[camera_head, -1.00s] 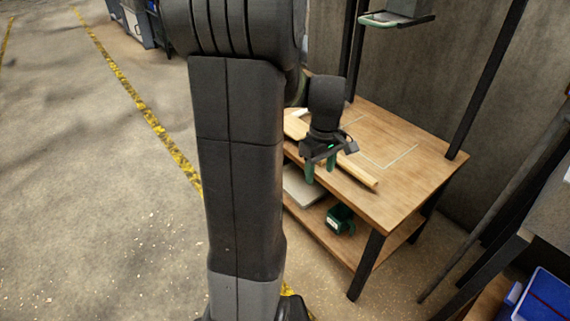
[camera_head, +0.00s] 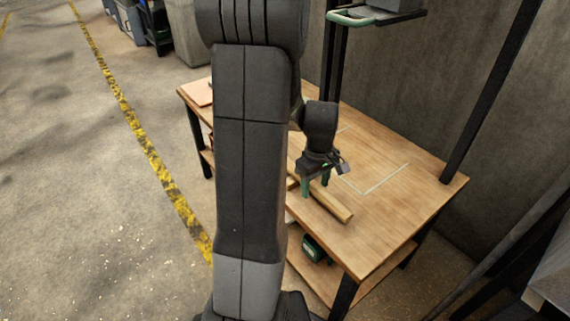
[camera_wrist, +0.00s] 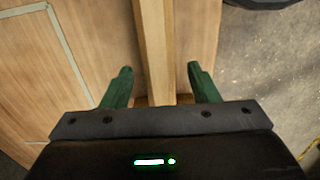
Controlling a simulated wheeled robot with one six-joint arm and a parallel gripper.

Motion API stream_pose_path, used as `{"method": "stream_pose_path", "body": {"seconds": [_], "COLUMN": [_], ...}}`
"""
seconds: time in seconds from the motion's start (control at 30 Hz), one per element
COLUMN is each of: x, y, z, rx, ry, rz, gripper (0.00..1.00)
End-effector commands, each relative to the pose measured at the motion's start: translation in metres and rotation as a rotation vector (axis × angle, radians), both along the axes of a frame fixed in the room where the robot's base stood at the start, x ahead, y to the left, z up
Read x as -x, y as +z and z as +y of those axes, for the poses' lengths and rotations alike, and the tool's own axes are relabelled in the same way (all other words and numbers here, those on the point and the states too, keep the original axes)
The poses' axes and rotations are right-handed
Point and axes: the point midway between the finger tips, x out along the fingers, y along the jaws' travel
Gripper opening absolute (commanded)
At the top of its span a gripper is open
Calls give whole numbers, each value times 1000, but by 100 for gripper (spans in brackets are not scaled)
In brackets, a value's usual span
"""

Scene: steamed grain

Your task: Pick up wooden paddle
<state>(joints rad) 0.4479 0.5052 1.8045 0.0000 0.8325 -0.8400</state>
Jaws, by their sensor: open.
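The wooden paddle (camera_head: 332,204) lies on the wooden table (camera_head: 395,220), near its front edge. In the head view its handle runs toward the lower right, and the rest is partly hidden behind my arm and gripper. My gripper (camera_head: 316,184) is over the paddle with its green fingers pointing down. In the wrist view the paddle's handle (camera_wrist: 157,50) runs up the picture between the two spread fingers of my gripper (camera_wrist: 160,75). There is a gap on both sides. The gripper is open and empty.
A pale outlined rectangle (camera_head: 378,187) marks the tabletop behind the paddle. A green item (camera_head: 313,248) sits on the lower shelf. Open floor lies to the left.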

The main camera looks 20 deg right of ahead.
Motion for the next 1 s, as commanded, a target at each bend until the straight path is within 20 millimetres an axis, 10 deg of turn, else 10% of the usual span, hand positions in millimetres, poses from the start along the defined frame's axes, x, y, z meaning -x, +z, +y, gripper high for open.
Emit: {"method": "stream_pose_path", "body": {"seconds": [0.37,0.77,1.0], "x": [0,-1,-1], "y": [1,3,41], "z": [0,0,-1], "rx": [1,1,3], "ry": [0,0,0], "rz": [0,-3,-6], "gripper": [0,0,0]}}
